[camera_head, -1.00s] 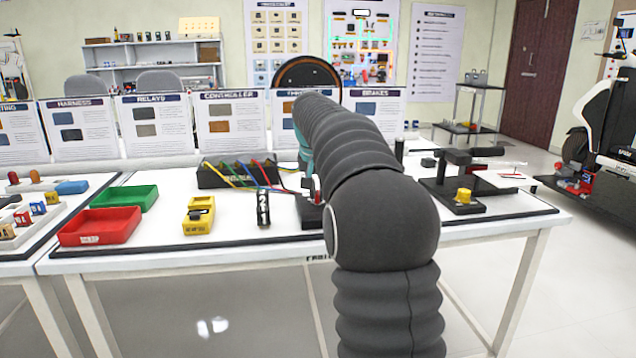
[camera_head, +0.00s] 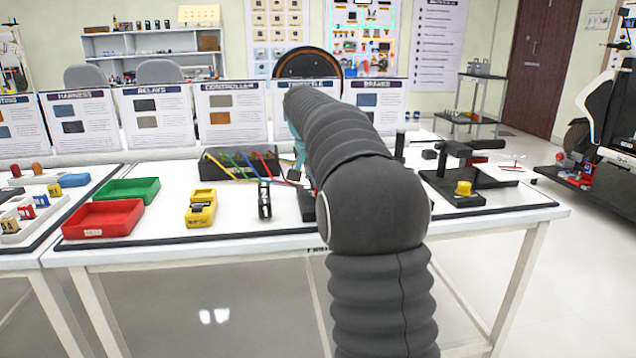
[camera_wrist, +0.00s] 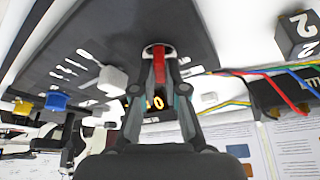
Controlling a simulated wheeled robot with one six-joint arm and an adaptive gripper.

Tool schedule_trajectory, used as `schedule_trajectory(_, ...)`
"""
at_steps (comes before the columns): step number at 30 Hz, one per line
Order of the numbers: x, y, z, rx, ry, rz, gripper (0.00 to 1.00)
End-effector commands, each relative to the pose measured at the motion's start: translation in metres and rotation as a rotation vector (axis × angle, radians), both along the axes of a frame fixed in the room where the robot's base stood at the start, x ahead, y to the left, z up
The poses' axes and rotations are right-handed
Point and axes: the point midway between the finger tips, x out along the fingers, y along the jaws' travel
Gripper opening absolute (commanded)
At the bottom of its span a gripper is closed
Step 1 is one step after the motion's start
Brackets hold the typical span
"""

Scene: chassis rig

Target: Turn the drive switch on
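In the wrist view a red lever (camera_wrist: 159,68) stands up from a round collar on a dark panel (camera_wrist: 105,35). I take it for the drive switch. My gripper (camera_wrist: 160,60) has its two dark, teal-sided fingers on either side of the red lever, close to it. I cannot tell whether they touch or squeeze it. In the head view my arm hides the switch and most of the gripper; only the dark edge of the switch's base (camera_head: 306,203) shows.
A small pale block (camera_wrist: 112,79) sits beside the gripper in the wrist view. In the head view a black box with coloured wires (camera_head: 225,172), a black numbered block (camera_head: 264,198), a yellow device (camera_head: 201,207), red (camera_head: 103,219) and green (camera_head: 128,190) trays stand left, a pedal rig (camera_head: 450,185) right.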

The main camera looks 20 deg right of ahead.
Motion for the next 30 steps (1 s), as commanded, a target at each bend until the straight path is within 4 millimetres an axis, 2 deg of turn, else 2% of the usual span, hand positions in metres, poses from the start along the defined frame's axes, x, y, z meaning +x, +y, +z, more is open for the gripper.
schedule_trajectory(1, 0.0, 0.0, 0.0, 0.001, -0.001, 0.0, 0.24)
schedule_trajectory(3, 0.0, 0.0, 0.0, 0.001, -0.001, 0.0, 0.36)
schedule_trajectory(14, -0.001, 0.001, 0.004, 0.0, -0.001, 0.001, 0.36)
schedule_trajectory(17, -0.003, 0.004, 0.014, 0.0, -0.002, 0.002, 0.36)
schedule_trajectory(30, -0.024, 0.028, 0.089, 0.0, -0.002, 0.002, 0.36)
